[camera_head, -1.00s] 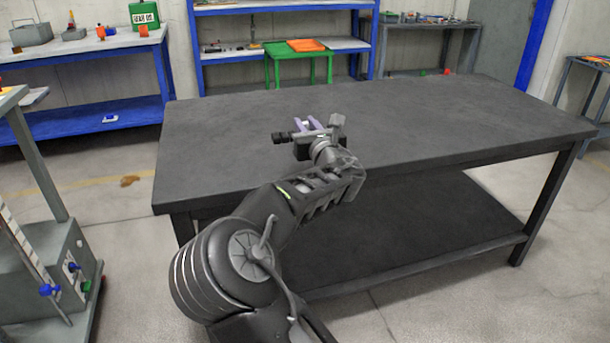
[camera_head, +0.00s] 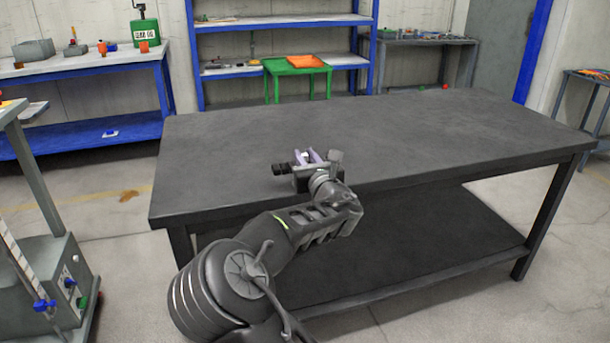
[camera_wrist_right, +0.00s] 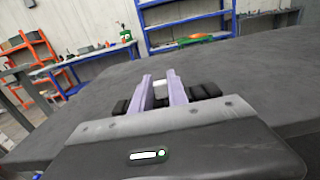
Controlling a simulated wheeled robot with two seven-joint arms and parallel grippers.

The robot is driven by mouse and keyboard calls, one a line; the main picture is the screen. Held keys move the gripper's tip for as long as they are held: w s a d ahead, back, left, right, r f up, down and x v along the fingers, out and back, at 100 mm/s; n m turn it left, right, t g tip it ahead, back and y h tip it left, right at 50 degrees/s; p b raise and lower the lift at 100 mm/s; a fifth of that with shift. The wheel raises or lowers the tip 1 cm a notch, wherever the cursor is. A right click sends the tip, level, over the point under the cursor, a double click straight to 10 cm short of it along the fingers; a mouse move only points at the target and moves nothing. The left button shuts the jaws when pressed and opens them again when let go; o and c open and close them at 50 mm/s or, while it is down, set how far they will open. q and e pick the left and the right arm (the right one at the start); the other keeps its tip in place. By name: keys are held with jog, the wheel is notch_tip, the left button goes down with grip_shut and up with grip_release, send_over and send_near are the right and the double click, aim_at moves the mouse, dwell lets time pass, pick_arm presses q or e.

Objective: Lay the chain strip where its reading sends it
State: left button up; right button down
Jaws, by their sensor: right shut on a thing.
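My right gripper (camera_head: 306,155) reaches over the near edge of the dark table (camera_head: 430,130), its lilac fingers pointing away from me. In the right wrist view the fingers (camera_wrist_right: 161,82) stand a small gap apart, with a small white thing (camera_wrist_right: 160,89) between them. The gripper is shut on it. I cannot tell from its small visible part whether it is the chain strip. Dark blocks sit at both sides of the fingers; I cannot tell whether they belong to the gripper. No other chain strip can be made out. My left gripper is not in view.
The table top is bare. Behind it stand a blue shelf (camera_head: 283,22), a green stool (camera_head: 297,67) with an orange item (camera_head: 306,62), and a grey bench (camera_head: 425,42). A bench (camera_head: 90,62) with several small items stands back left. A grey machine (camera_head: 62,275) stands left.

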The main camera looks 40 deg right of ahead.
notch_tip(320, 180, down, 5)
jog(key=shift+r+b, duration=0.1)
jog(key=shift+b, duration=0.5)
jog(key=shift+f, duration=0.2)
jog(key=c, duration=1.3)
grip_release()
